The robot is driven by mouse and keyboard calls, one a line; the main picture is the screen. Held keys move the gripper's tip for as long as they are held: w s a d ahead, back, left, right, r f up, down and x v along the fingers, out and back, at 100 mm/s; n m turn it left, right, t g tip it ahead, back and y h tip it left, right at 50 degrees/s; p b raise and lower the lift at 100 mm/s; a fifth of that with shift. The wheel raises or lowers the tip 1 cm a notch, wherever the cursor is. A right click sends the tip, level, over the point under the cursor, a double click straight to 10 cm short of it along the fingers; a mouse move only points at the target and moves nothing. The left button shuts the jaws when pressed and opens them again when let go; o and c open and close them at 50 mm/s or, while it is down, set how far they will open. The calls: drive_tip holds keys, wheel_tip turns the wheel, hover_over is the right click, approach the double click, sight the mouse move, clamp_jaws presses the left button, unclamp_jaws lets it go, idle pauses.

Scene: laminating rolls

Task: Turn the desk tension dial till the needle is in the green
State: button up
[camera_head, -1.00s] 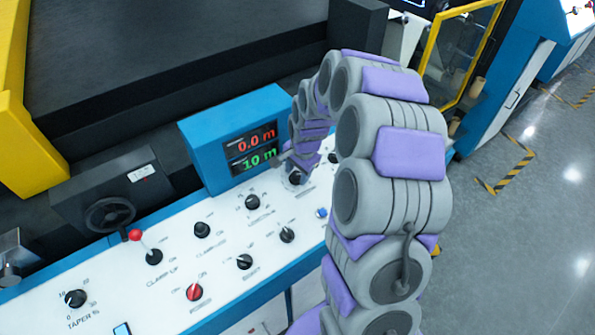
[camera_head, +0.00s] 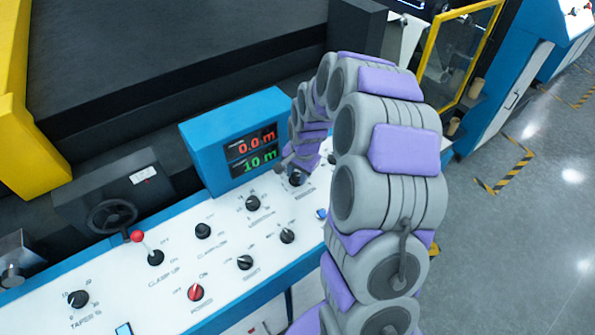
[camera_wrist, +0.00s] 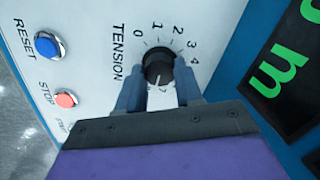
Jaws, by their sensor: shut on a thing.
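The tension dial (camera_wrist: 157,64) is a round black knob on the white panel, with TENSION printed beside it and a number scale from 0 up around it. In the wrist view my gripper (camera_wrist: 159,80) is shut on it, with one grey-blue finger on each side of the knob. The knob's pointer setting is too small and partly covered to read. In the head view the dial (camera_head: 297,179) shows at the tip of my gripper (camera_head: 291,164), to the right of the display box. No gauge with a needle or green band is visible.
A blue display box (camera_head: 216,147) reads 0.0 m in red and 10 m in green, close to my arm. A blue RESET button (camera_wrist: 48,45) and a red STOP button (camera_wrist: 66,99) lie near the dial. A red-tipped lever (camera_head: 138,237) and several knobs stand along the panel.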

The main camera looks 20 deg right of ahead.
drive_tip(key=n+p, duration=0.2)
drive_tip(key=n, duration=0.2)
drive_tip(key=shift+r+n, duration=0.1)
drive_tip(key=shift+n, duration=0.2)
drive_tip(key=n+p, duration=0.1)
drive_tip(key=n, duration=0.3)
drive_tip(key=shift+w+p, duration=0.1)
drive_tip(key=shift+p, duration=0.25)
drive_tip(key=n+p, duration=0.1)
drive_tip(key=n, duration=0.4)
drive_tip(key=shift+a+p, duration=0.1)
drive_tip(key=shift+p, duration=0.3)
drive_tip(key=shift+n+h+p, duration=0.3)
drive_tip(key=shift+n+p, duration=0.4)
drive_tip(key=shift+n, duration=1.1)
drive_tip(key=o, duration=1)
drive_tip(key=shift+o, duration=0.2)
